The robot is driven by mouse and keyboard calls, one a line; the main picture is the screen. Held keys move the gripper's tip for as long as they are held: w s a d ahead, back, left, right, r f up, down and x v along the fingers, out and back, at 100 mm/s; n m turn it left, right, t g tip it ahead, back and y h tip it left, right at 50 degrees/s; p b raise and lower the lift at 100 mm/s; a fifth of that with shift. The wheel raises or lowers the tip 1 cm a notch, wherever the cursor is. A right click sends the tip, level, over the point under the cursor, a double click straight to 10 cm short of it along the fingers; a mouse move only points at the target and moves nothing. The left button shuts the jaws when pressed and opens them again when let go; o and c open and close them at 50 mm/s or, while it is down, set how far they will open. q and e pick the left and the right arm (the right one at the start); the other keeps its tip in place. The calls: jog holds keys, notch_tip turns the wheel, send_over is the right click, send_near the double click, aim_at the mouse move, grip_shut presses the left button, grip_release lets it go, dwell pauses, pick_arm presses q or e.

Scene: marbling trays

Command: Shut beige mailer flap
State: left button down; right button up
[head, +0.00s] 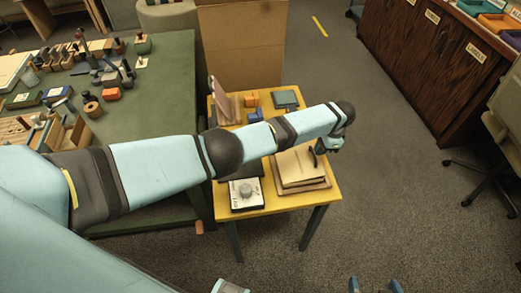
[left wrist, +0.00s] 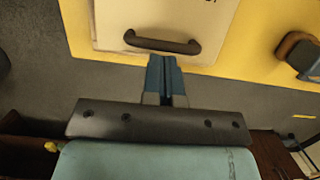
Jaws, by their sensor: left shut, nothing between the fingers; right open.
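The beige mailer (head: 297,168) lies on a brown base on the small yellow table, near its right edge. Its flap (left wrist: 115,22) shows in the left wrist view as a pale flat panel with a dark bar handle (left wrist: 162,43). The flap's angle is hard to tell, as my left arm covers part of it in the head view. My left gripper (head: 324,148) is at the handle side of the mailer; in the left wrist view its closed fingertips (left wrist: 161,58) are just below the handle, holding nothing. My right gripper (head: 375,286) is open and empty at the bottom edge, away from the table.
A black box with a white top and grey knob (head: 246,192) stands left of the mailer on the yellow table (head: 290,200). An orange block (head: 251,100) and a teal book-like item (head: 285,98) lie behind. A cluttered green table (head: 165,140) is at left.

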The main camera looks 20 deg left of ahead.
pick_arm(q)
jog(key=shift+w+d+f+b, duration=0.2)
jog(key=shift+f+b, duration=0.15)
jog(key=shift+f, duration=0.15)
jog(key=shift+w+d+f+b, duration=0.1)
jog(key=shift+d+f+b, duration=0.15)
jog(key=shift+f, duration=0.25)
jog(key=shift+s+a+f, duration=0.1)
